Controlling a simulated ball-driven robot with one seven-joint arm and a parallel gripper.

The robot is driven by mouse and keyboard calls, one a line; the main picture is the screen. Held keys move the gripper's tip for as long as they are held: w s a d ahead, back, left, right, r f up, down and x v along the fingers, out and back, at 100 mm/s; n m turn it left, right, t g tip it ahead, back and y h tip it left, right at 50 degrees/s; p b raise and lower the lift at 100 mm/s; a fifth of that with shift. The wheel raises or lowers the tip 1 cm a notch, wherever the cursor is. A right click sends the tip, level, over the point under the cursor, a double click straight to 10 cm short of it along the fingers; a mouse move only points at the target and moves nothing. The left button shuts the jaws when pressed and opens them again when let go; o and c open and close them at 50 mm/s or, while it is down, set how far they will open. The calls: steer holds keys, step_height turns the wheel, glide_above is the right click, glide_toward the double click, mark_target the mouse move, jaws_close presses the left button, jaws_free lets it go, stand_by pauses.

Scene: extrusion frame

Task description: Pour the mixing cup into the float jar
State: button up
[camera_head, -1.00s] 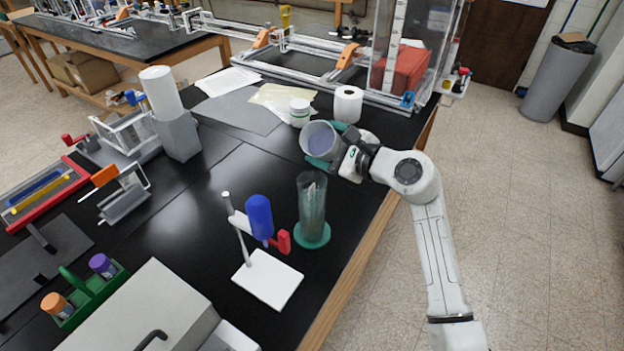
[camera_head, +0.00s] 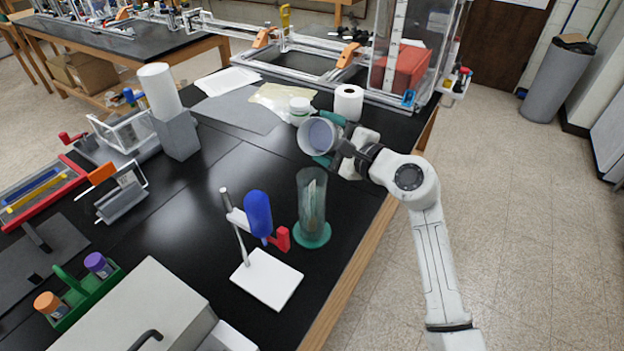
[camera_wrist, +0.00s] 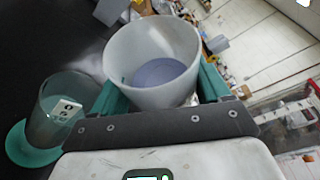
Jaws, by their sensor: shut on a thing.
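The mixing cup (camera_head: 318,137) is a whitish cup with a greyish-blue content inside, tilted with its mouth toward the head camera. My gripper (camera_head: 328,138) is shut on it, a green finger on each side. In the wrist view the cup (camera_wrist: 152,50) sits between the green fingers (camera_wrist: 158,88), its blue-grey content low inside. The float jar (camera_head: 312,205) is a tall clear greenish cylinder upright on a round green base, holding a pale labelled float. The cup is above and behind the jar, apart from it. The wrist view shows the jar (camera_wrist: 62,112) at the left.
A stand with a blue bulb (camera_head: 258,214) and red clamp is left of the jar. A white paper roll (camera_head: 348,103) and a white lidded tub (camera_head: 299,110) are behind the cup. A grey block (camera_head: 177,135) stands further left. The black table's wooden edge (camera_head: 350,268) runs along the right.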

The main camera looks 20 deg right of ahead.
steer(key=shift+r+n+b, duration=0.15)
steer(key=shift+n+b, duration=0.15)
steer(key=shift+b, duration=0.25)
steer(key=shift+s+a+f+n+t+y+b, duration=0.15)
steer(key=shift+f+n+t+b, duration=0.45)
steer(key=shift+b, duration=1.7)
steer(key=shift+d+f+n+t+y+b, duration=0.15)
steer(key=shift+n+b, duration=0.75)
steer(key=shift+b, duration=1.4)
steer(key=shift+s+a+r+n+t+y+b, duration=0.2)
steer(key=shift+n+b, duration=0.4)
steer(key=shift+b, duration=0.65)
steer(key=shift+a+r+n+t+y+b, duration=0.2)
steer(key=shift+n+b, duration=0.4)
steer(key=shift+b, duration=0.65)
steer(key=p, duration=0.3)
steer(key=shift+w+d+r+m+h, duration=0.1)
steer(key=shift+r+m+h, duration=0.2)
steer(key=shift+r+m, duration=0.1)
steer(key=p, duration=0.2)
steer(key=m+g+p, duration=0.1)
steer(key=shift+w+d+f+m+p, duration=0.1)
steer(key=shift+d+f+m+p, duration=0.05)
steer(key=shift+f+m+p, duration=0.15)
steer(key=shift+r+h+p, duration=0.15)
steer(key=shift+h+p, duration=0.15)
steer(key=shift+p, duration=0.35)
steer(key=shift+f+m, duration=0.4)
steer(key=shift+r, duration=0.15)
